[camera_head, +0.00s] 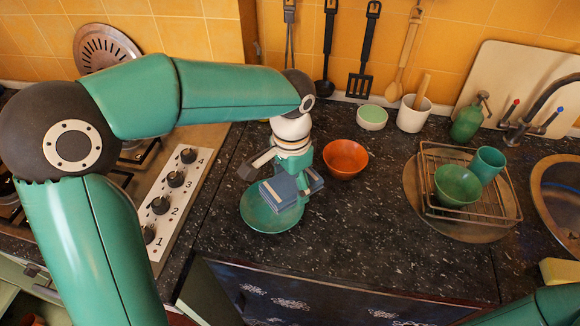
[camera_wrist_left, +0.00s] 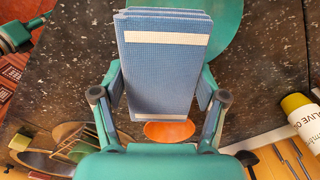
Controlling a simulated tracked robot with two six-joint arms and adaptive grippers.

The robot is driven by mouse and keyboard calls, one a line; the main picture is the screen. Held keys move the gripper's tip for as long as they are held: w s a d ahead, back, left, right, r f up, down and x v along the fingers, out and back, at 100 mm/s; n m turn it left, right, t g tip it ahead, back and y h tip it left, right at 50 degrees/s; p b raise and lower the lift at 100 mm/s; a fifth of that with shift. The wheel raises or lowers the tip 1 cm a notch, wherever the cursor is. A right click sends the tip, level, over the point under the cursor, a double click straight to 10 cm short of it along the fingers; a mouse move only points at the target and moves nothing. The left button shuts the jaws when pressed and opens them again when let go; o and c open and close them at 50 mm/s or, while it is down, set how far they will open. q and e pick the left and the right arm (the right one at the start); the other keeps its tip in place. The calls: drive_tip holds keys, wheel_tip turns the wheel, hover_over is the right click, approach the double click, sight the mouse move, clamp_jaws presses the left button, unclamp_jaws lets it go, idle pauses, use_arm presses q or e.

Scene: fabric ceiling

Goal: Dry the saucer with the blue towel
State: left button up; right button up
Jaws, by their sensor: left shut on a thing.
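The folded blue towel (camera_head: 279,192) with a pale stripe is held in my left gripper (camera_head: 290,182), which points down over the saucer. The towel also fills the space between the fingers in the left wrist view (camera_wrist_left: 160,80). The teal saucer (camera_head: 257,217) lies on the dark counter under the towel, its back right part hidden by towel and gripper. Its edge shows at the top of the left wrist view (camera_wrist_left: 224,38). I cannot tell whether the towel touches it. Part of my right arm (camera_head: 540,309) shows at the lower right; its jaws are not clear.
An orange bowl (camera_head: 346,158) stands right of the gripper. A wire rack (camera_head: 494,205) with a green bowl (camera_head: 457,184) and a teal cup (camera_head: 487,164) is further right, beside the sink (camera_head: 556,200). The stove knobs (camera_head: 160,205) are left. The counter between saucer and rack is clear.

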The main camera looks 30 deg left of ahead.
use_arm(q)
drive_tip(key=shift+r+p, duration=0.75)
drive_tip(key=shift+r, duration=0.45)
drive_tip(key=shift+s, duration=0.1)
